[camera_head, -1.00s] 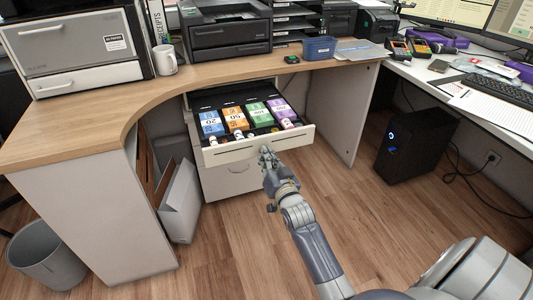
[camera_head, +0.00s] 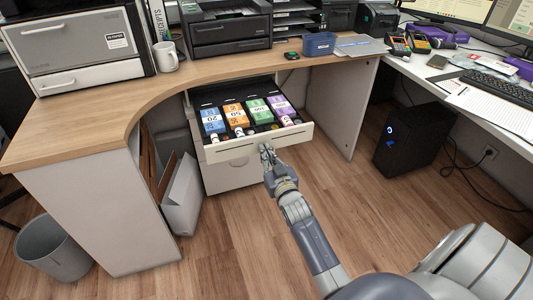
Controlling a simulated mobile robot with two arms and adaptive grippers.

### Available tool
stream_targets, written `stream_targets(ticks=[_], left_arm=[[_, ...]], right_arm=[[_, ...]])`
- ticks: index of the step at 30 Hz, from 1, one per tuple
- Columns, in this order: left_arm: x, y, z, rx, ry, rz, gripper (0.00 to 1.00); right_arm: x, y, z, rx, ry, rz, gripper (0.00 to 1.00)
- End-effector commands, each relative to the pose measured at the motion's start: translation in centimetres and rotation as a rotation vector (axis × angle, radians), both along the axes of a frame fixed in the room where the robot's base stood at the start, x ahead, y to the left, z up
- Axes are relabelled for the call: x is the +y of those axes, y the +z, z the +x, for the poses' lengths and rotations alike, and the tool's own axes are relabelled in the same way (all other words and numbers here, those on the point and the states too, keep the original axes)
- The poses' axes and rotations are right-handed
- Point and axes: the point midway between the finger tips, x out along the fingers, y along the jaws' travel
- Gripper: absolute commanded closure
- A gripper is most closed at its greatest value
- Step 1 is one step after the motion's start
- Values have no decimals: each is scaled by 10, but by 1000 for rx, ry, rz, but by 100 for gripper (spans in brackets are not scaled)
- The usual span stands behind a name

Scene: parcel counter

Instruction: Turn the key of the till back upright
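The till drawer (camera_head: 226,153) stands open beneath the wooden counter, its pale front facing me. It holds blue, orange, green and purple bundles of notes, with coin rolls in front of them. My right gripper (camera_head: 266,150) is at the middle of the drawer front, its fingertips against or very close to it. The fingers are small and overlap the front, so their opening cannot be made out. The key is not distinguishable; the gripper may cover it. My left gripper is out of view.
A pale cabinet (camera_head: 229,179) stands below the drawer. A black computer tower (camera_head: 409,140) is on the floor at right. A grey bin (camera_head: 52,247) and a white box (camera_head: 183,196) stand at left. The wooden floor (camera_head: 240,250) in front is clear.

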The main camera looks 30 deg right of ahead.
Motion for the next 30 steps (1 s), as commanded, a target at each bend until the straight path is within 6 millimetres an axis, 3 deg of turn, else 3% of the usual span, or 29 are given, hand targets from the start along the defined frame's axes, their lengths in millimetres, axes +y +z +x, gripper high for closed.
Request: stream_targets(ticks=[10,13,24,30], left_arm=[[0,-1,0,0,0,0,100],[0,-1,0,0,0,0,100],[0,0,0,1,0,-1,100],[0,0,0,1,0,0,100]], right_arm=[[0,-1,0,3,0,0,100],[0,-1,0,2,0,0,77],[0,-1,-1,1,0,0,77],[5,-1,-22,2,0,0,77]])
